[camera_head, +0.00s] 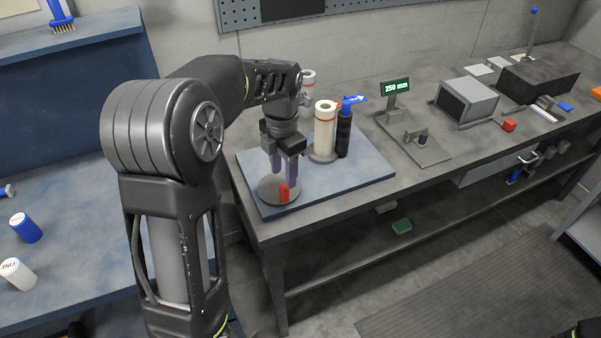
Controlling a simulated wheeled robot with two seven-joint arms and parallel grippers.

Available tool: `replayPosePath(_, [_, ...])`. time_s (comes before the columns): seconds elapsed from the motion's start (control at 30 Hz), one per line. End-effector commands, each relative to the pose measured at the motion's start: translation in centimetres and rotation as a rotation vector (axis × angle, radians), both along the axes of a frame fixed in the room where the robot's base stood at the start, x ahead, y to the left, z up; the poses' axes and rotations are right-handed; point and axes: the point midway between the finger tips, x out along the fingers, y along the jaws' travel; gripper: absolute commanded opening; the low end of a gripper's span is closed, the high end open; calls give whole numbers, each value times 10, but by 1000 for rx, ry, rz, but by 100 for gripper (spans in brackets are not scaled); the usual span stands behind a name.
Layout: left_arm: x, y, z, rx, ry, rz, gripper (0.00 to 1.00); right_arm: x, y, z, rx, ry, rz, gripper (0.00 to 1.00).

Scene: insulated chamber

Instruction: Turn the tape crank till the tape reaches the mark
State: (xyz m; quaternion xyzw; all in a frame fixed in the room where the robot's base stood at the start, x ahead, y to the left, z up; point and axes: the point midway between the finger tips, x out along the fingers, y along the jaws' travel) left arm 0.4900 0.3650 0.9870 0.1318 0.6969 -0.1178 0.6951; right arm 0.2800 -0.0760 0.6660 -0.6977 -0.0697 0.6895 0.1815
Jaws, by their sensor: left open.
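The tape crank looks like a round grey disc (272,191) with an upright red knob (284,193), on the near left part of a blue mat. My left gripper (280,168) points down over the disc, open, with its fingertips close above or behind the red knob. I cannot tell whether they touch it. A white roll with red bands (325,130) stands upright on the mat beside a black post with a blue top (344,132). A small display (396,88) reads 250 mm. I cannot make out the tape's mark. My right gripper is out of view.
The blue mat (365,170) lies on a grey bench (460,165). A blue bench (80,240) on the left holds a blue jar (25,228) and a white jar (17,273).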

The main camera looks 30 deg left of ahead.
Motion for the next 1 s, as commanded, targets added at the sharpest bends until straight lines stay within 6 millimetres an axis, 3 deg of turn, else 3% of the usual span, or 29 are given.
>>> replayPosePath(0.53, [-1, 0, -5, -1, 5, 11, 44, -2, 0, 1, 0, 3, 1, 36])
replayPosePath(1.0, [-1, 1, -69, -1, 5, 9, 44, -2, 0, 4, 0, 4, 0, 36])
